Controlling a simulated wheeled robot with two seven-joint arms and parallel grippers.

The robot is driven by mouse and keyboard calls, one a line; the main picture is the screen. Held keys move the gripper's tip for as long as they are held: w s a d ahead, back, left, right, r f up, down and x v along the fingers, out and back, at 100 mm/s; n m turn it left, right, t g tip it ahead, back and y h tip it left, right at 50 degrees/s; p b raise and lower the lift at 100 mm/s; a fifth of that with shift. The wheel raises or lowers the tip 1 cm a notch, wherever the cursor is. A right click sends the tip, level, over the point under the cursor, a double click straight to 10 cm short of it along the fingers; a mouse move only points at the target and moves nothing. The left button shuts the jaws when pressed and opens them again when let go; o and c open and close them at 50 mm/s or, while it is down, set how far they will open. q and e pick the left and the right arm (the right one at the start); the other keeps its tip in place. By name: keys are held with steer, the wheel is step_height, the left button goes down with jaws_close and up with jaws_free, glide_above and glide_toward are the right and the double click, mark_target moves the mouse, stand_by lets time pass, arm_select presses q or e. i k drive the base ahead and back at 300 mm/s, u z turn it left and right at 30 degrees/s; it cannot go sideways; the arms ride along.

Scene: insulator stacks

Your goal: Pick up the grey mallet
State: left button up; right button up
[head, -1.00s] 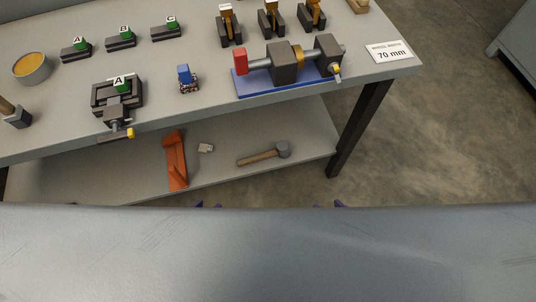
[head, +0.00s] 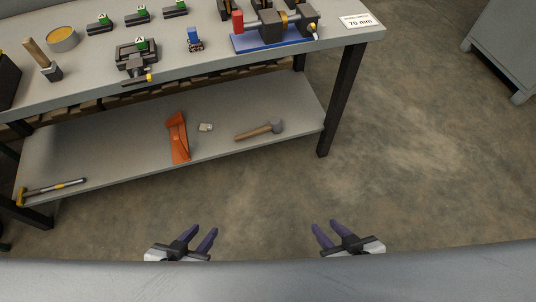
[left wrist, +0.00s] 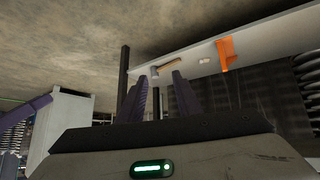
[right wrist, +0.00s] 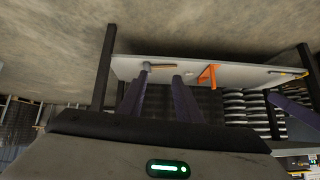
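The grey mallet (head: 260,130) lies on the lower shelf of the workbench, its grey head (head: 276,126) to the right and its wooden handle to the left. It also shows on the shelf in the left wrist view (left wrist: 168,69) and the right wrist view (right wrist: 160,66). My left gripper (head: 206,232) is open and empty, in front of the bench and well short of the shelf. My right gripper (head: 323,229) is open and empty, to its right and also apart from the shelf.
The lower shelf (head: 110,150) also holds an orange bracket-like piece (head: 179,138), a small pale block (head: 206,127) and a yellow-headed hammer (head: 52,190). The bench top (head: 90,82) hangs over the shelf. A dark leg (head: 342,100) stands right of the mallet. Floor in front is clear.

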mark_target(276, 125)
steer(key=z, duration=0.5)
steer(key=k, duration=0.25)
steer(key=u, duration=1.55)
steer(key=i, duration=0.8)
steer(key=z, duration=0.9)
steer(key=i, duration=1)
steer(key=z, duration=0.3)
